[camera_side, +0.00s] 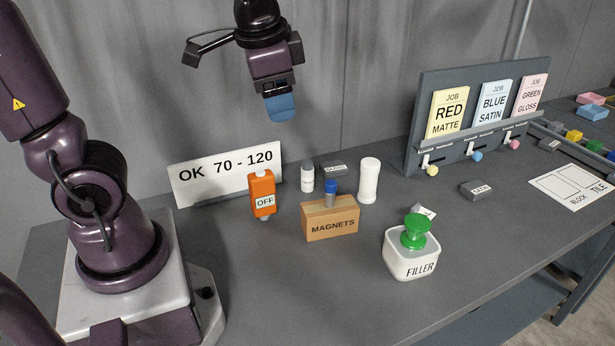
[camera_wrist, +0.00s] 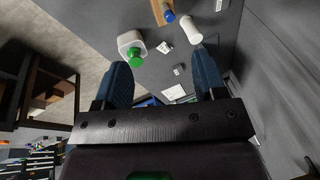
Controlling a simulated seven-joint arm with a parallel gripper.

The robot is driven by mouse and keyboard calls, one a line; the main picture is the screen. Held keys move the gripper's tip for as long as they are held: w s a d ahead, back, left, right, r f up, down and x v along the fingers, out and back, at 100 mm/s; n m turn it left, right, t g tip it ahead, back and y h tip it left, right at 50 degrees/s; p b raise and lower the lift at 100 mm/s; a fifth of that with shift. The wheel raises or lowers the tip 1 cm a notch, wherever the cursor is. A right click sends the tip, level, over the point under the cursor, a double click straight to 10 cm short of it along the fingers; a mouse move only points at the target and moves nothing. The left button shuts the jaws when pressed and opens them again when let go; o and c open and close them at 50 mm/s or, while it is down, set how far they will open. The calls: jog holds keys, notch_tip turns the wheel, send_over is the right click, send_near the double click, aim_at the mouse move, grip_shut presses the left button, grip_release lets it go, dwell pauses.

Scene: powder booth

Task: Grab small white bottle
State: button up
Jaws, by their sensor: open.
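My gripper (camera_side: 280,107) hangs high above the bench, up and to the left of the bottle in the side view. In the wrist view its blue fingers (camera_wrist: 162,62) are wide apart with nothing held between them.
An orange OFF bottle (camera_side: 262,194), a MAGNETS block (camera_side: 330,224) holding a blue-capped vial, and a taller white cylinder (camera_side: 369,181) stand close around the bottle. The FILLER pot (camera_side: 411,257) is nearer the front. The job rack (camera_side: 470,110) stands right.

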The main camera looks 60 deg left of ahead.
jog(key=w+a+f+m+g+y, duration=0.4)
jog(key=w+a+f+m+y, duration=0.1)
jog(key=w+a+f, duration=0.45)
jog(key=m+g+y, duration=0.3)
jog(key=m+y, duration=0.3)
send_over(311, 169)
jog(key=d, duration=0.2)
notch_tip(311, 169, down, 11)
jog(key=shift+m, duration=0.5)
jog(key=f, duration=0.8)
jog(key=shift+w+a, duration=0.25)
jog(key=shift+a, duration=0.15)
jog(key=shift+x, duration=1.15)
jog(key=shift+a+f, duration=0.25)
jog(key=shift+a, duration=0.05)
jog(key=c, duration=1)
